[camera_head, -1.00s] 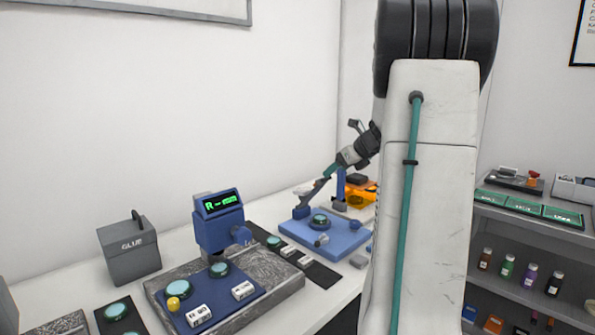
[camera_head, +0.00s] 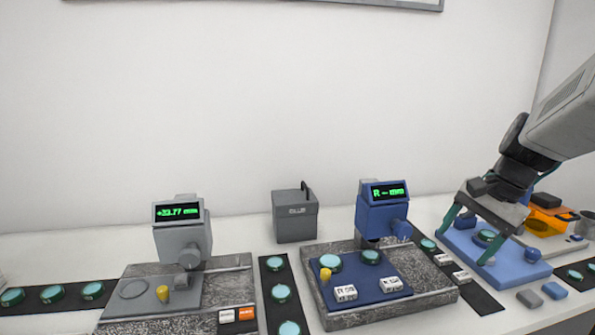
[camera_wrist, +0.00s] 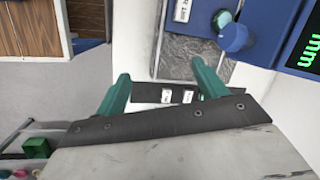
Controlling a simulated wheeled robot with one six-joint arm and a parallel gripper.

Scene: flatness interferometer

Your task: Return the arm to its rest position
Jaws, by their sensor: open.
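My gripper (camera_head: 470,235) is at the right in the head view, with its two teal fingers spread apart. It is above or in front of a blue plate (camera_head: 520,265) that carries a round teal-topped piece (camera_head: 487,236); I cannot tell how far apart they are. In the wrist view my gripper (camera_wrist: 160,80) has open teal fingers with nothing held between them. Two small white labelled blocks (camera_wrist: 177,96) on a dark strip show beyond the fingers. The arm comes in from the right edge in the head view.
A blue gauge (camera_head: 383,215) stands on a granite base (camera_head: 435,280), and a grey gauge (camera_head: 180,235) stands further left. A grey glue box (camera_head: 295,215) is at the back. An orange item (camera_head: 545,222) lies beyond the blue plate.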

